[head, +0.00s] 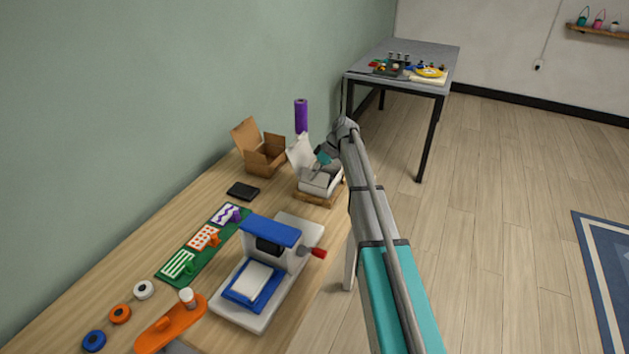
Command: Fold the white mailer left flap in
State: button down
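The white mailer (321,183) is a small box on a wooden board or tray (318,200) near the right edge of the workbench. Its tall white lid (299,154) stands up at the back left. My gripper (317,168) is right over the mailer's opening, beside the raised lid, with my arm reaching in from the right. The gripper is small and dark here, and I cannot tell whether its fingers touch the mailer or are apart. The mailer's left flap cannot be made out clearly; the gripper and wrist hide part of the inside.
An open brown carton (262,157) stands behind and left of the mailer, near a purple roll (301,116). A black flat object (243,190) lies left. A blue and white press (265,265) stands in front. A green board (204,244) holds patterned cards. A grey table (405,62) is farther back.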

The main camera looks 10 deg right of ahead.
jog(key=shift+w+d+f+g+y+b, duration=0.15)
jog(key=shift+w+f+g+y+b, duration=0.1)
jog(key=shift+g+y+b, duration=0.5)
jog(key=c, duration=0.9)
grip_release()
jog(key=shift+o, duration=0.2)
